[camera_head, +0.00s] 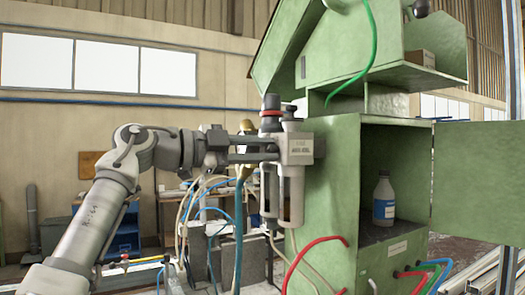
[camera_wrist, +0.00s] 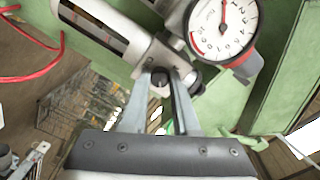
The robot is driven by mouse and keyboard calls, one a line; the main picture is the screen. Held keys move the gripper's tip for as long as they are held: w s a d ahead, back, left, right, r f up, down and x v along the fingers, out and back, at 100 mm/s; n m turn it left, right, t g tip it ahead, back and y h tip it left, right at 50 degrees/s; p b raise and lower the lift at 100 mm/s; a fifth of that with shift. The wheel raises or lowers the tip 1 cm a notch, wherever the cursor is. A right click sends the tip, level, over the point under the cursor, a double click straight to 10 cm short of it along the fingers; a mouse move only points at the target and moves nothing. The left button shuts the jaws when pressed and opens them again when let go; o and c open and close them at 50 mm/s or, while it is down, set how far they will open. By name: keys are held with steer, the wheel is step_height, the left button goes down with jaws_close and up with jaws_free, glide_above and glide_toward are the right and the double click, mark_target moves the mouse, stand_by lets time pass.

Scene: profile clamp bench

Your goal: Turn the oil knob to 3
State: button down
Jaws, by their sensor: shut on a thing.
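A small dark knob (camera_wrist: 160,77), which I take for the oil knob, sits on the grey metal air unit (camera_wrist: 135,40) in the wrist view. My gripper (camera_wrist: 163,82) has its two fingers around this knob and is shut on it. In the head view the air unit (camera_head: 297,150) is mounted on the left side of the green cabinet, and my gripper (camera_head: 274,149) reaches it horizontally from the left. The fingertips and knob are hard to make out there. I cannot read any setting mark on the knob.
A round white gauge (camera_wrist: 224,27) with a red needle is close to the fingers. A red-and-black knob (camera_head: 271,110) tops the unit. The green cabinet (camera_head: 334,210) is open, with a bottle (camera_head: 384,200) inside. Hoses (camera_head: 212,205) hang below my arm.

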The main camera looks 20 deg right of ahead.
steer(key=c, duration=0.7)
jaws_free()
steer(key=shift+a, duration=0.1)
steer(key=s+a, duration=0.1)
steer(key=a, duration=0.4)
steer(key=s+a, duration=0.1)
steer(key=a, duration=0.5)
steer(key=s+a+p, duration=0.1)
steer(key=a, duration=0.5)
steer(key=shift+r, duration=0.15)
steer(key=shift+s+d, duration=0.1)
